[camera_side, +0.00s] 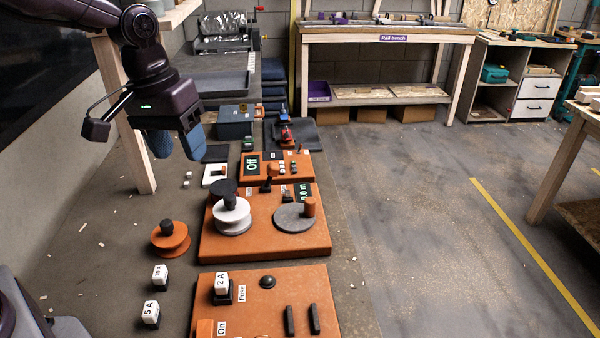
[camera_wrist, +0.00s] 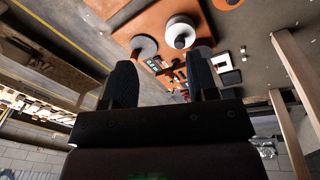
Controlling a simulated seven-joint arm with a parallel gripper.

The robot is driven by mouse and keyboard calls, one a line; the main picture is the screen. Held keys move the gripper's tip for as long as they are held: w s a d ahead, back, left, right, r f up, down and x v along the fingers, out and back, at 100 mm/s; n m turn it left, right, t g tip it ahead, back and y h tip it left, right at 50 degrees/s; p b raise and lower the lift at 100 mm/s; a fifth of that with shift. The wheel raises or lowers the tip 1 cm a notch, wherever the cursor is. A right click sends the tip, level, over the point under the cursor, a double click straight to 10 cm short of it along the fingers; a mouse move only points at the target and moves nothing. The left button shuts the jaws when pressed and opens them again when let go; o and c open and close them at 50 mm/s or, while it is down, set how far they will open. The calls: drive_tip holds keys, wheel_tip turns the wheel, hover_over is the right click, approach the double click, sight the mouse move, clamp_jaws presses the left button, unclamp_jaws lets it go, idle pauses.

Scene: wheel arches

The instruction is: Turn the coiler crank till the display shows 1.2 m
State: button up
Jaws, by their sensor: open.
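The coiler is an orange board (camera_side: 290,248) in the middle of the bench in the side view. It carries a white spool (camera_side: 231,217) with a dark knob at left. Its crank is a grey disc (camera_side: 291,220) with an upright orange-brown handle (camera_side: 309,206) at its right edge. The small display (camera_side: 303,193) behind the crank appears to read 0.0 m. In the wrist view the crank disc (camera_wrist: 143,46) and white spool (camera_wrist: 180,31) show beyond my fingers. My gripper (camera_side: 176,146) is open and empty, raised behind and left of the coiler, apart from the crank.
A smaller orange panel (camera_side: 262,166) marked Off stands behind the coiler. A fuse panel (camera_side: 262,310) lies in front. An orange spool (camera_side: 170,238) and loose fuse blocks (camera_side: 151,313) stand at left. A wooden post (camera_side: 128,130) rises behind my gripper.

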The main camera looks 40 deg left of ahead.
sight(309, 199)
drive_tip(key=w+d+f+n, duration=0.1)
drive_tip(key=w+f+n, duration=0.4)
drive_tip(key=w+d+f+n, duration=0.1)
drive_tip(key=w+f+n, duration=0.3)
drive_tip(key=w+f, duration=0.2)
drive_tip(key=w+d+f+n, duration=0.2)
drive_tip(key=w+f+n, duration=0.3)
drive_tip(key=w, duration=0.1)
drive_tip(key=shift+w+f+n, duration=0.15)
drive_tip(key=shift+f+n, duration=0.05)
drive_tip(key=shift+n, duration=0.1)
drive_tip(key=w+n, duration=0.2)
drive_tip(key=shift+d+f+n+h, duration=0.2)
drive_tip(key=shift+d+n+h, duration=0.1)
drive_tip(key=shift+d, duration=0.05)
drive_tip(key=w+f+n, duration=0.1)
drive_tip(key=f+n, duration=0.1)
drive_tip(key=w+d+f+n, duration=0.1)
drive_tip(key=f, duration=0.1)
drive_tip(key=w+d+f+n, duration=0.1)
drive_tip(key=f+n, duration=0.1)
drive_tip(key=shift+w+d+n+t, duration=0.15)
drive_tip(key=shift+w+n+t, duration=0.15)
drive_tip(key=shift+w+t, duration=0.1)
